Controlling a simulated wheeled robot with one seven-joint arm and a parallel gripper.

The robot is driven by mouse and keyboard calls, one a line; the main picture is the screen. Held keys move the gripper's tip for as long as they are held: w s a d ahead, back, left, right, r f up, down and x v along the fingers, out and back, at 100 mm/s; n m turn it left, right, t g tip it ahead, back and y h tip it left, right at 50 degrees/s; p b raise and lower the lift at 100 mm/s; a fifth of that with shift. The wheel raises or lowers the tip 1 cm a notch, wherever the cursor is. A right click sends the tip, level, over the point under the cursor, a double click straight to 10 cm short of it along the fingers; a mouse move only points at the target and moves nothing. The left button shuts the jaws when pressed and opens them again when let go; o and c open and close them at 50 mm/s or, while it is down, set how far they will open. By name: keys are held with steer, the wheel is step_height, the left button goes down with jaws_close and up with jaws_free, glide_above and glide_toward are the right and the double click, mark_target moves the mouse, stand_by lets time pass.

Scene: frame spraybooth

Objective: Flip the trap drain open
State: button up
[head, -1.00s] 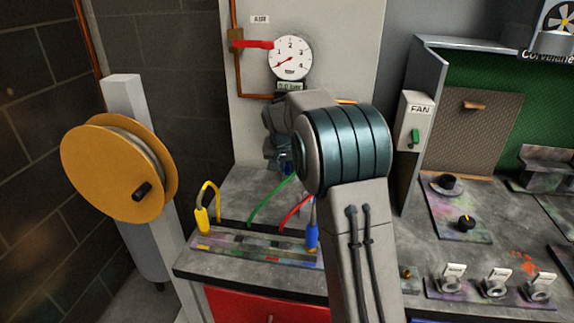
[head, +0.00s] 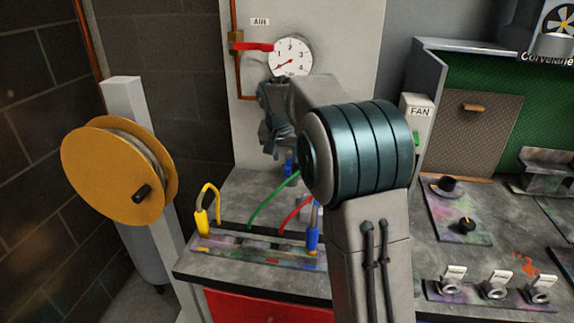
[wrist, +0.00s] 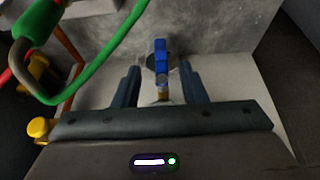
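The trap drain shows as a small blue lever on a brass-coloured fitting; the lever (wrist: 160,58) is in the middle of the wrist view. In the head view a bit of the blue lever (head: 288,168) shows just below my gripper (head: 280,152), in front of the grey wall panel. My gripper (wrist: 160,73) is open in the wrist view, one dark finger on each side of the lever. Neither finger visibly touches it. I cannot tell whether the fingertips are level with the lever or short of it. The rest of the trap is hidden behind my gripper and arm.
Above are a pressure gauge (head: 290,57) and a red-handled valve (head: 252,45). A green hose (head: 268,203) rises from the bench; it crosses the wrist view's upper left. Yellow (head: 201,222) and blue (head: 313,238) fittings stand on the bench rack. A yellow reel (head: 110,170) stands left.

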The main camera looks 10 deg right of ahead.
steer(key=v, duration=0.6)
steer(key=shift+r, duration=0.3)
steer(key=shift+s, duration=0.1)
